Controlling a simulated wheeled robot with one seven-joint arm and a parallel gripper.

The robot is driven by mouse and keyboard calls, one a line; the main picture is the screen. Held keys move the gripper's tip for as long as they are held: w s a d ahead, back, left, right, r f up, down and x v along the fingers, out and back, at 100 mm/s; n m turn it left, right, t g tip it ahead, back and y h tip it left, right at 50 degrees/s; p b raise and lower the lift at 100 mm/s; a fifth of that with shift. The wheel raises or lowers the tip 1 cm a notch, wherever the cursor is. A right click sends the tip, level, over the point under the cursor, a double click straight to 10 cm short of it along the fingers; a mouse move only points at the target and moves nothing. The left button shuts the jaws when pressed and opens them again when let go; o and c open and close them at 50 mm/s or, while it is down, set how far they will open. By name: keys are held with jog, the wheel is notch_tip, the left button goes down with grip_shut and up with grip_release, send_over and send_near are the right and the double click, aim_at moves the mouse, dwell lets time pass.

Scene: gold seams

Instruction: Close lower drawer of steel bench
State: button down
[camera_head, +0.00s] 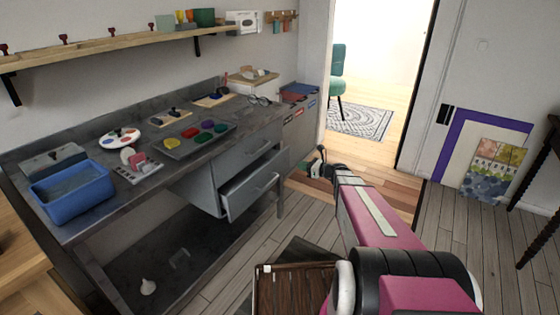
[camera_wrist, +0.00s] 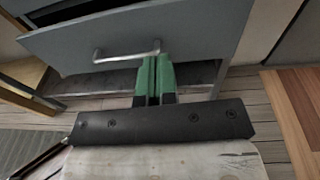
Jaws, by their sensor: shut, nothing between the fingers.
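The grey steel bench (camera_head: 85,222) fills the left of the head view. Its lower drawer (camera_head: 236,205) is pulled out, with its dark inside showing behind the front; the upper drawer (camera_head: 240,160) sits above it. In the wrist view the lower drawer's grey front (camera_wrist: 205,35) spans the top, with a bar handle (camera_wrist: 127,53) and a dark gap at upper left. My gripper's green fingers (camera_wrist: 154,62) are shut and empty, pointing at the front by the handle's right end. Whether they touch it I cannot tell. In the head view my gripper (camera_head: 318,163) is small, right of the drawer.
The benchtop holds a blue tub (camera_head: 72,192), a paint tray (camera_head: 195,139) and a palette (camera_head: 120,137). A wooden crate (camera_head: 290,290) stands on the floor at bottom centre.

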aim_at(276, 158)
jog(key=shift+m+t+y, duration=0.3)
jog(key=shift+t, duration=0.6)
jog(key=x, duration=0.8)
jog(key=f+x, duration=0.1)
jog(key=x, duration=0.3)
jog(key=shift+w+a, duration=0.1)
jog(key=shift+a, duration=0.3)
jog(key=x, duration=0.5)
jog(key=shift+d, duration=0.1)
jog(key=shift+w+a, duration=0.2)
